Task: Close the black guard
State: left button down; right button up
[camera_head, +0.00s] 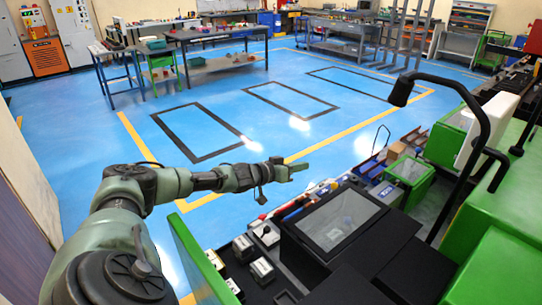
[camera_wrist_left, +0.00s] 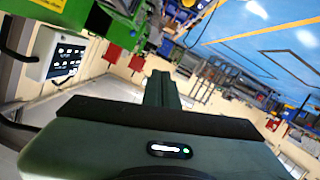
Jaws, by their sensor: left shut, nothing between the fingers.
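What looks like the black guard (camera_head: 340,220) is a black frame around a clear panel, on the machine at the lower middle right of the head view. I cannot tell its exact angle or whether it is open. My left gripper (camera_head: 298,168) is shut and empty, stretched out to the right at the machine's far side. It is apart from the guard, up and left of it in the picture. In the left wrist view its closed fingers (camera_wrist_left: 164,88) point away with nothing between them. My right gripper is not in view.
A black bent handle or lamp arm (camera_head: 470,110) rises at the right over green machine housings (camera_head: 490,262). A green panel (camera_head: 197,262) edges the machine at the left. Small boxes (camera_head: 262,270) and tools lie beside the guard. A control screen (camera_wrist_left: 62,55) shows in the wrist view. Blue floor beyond is open.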

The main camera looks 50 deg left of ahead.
pick_arm(q)
jog(key=a+b+v, duration=0.1)
jog(key=b+v, duration=0.2)
jog(key=v, duration=0.7)
jog(key=shift+a+f+b, duration=0.3)
jog(key=shift+f, duration=0.1)
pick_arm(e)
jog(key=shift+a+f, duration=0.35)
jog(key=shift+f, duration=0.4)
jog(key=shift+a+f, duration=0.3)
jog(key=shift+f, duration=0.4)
